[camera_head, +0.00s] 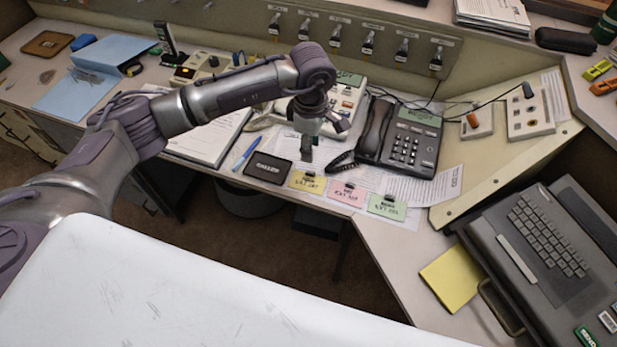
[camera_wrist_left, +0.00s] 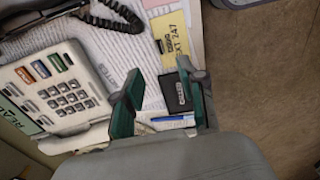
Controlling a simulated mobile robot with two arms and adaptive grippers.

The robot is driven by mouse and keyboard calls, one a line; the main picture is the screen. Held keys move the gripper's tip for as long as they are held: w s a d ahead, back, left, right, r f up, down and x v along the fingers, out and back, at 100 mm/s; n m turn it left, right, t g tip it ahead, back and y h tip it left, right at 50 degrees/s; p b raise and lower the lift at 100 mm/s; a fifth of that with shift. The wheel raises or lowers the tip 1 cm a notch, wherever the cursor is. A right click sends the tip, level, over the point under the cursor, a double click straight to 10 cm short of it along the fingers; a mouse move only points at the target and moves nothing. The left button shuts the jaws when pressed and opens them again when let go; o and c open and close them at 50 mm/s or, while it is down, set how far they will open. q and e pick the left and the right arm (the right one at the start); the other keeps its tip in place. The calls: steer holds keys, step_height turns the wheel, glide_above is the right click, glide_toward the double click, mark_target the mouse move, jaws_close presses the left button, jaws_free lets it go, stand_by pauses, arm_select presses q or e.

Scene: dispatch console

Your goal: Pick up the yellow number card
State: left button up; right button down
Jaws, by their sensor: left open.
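The yellow number card (camera_head: 308,182) lies flat near the desk's front edge, left of a pink card (camera_head: 346,194) and a green card (camera_head: 387,207). In the left wrist view the yellow card (camera_wrist_left: 173,38) shows beyond the fingertips, with part of the pink card (camera_wrist_left: 158,4) at the top edge. My left gripper (camera_head: 306,150) points down just behind the yellow card, apart from it. In the left wrist view its two fingers (camera_wrist_left: 158,72) are spread with nothing between them. My right gripper is in neither view.
A black box (camera_head: 268,168) and a blue pen (camera_head: 247,153) lie left of the card. A black desk phone (camera_head: 400,138) with a coiled cord stands behind. A keypad device (camera_wrist_left: 60,90) is close to my left gripper. Papers lie under the cards.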

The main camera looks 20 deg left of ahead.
mark_target(310, 171)
arm_select(q)
step_height(310, 171, down, 4)
steer(key=shift+r, duration=0.1)
steer(key=shift+s+f+p, duration=0.1)
steer(key=shift+f+p, duration=0.35)
steer(key=shift+f, duration=0.05)
step_height(310, 171, down, 4)
steer(key=shift+f+p, duration=0.25)
steer(key=shift+p, duration=0.3)
steer(key=shift+c, duration=0.3)
jaws_close()
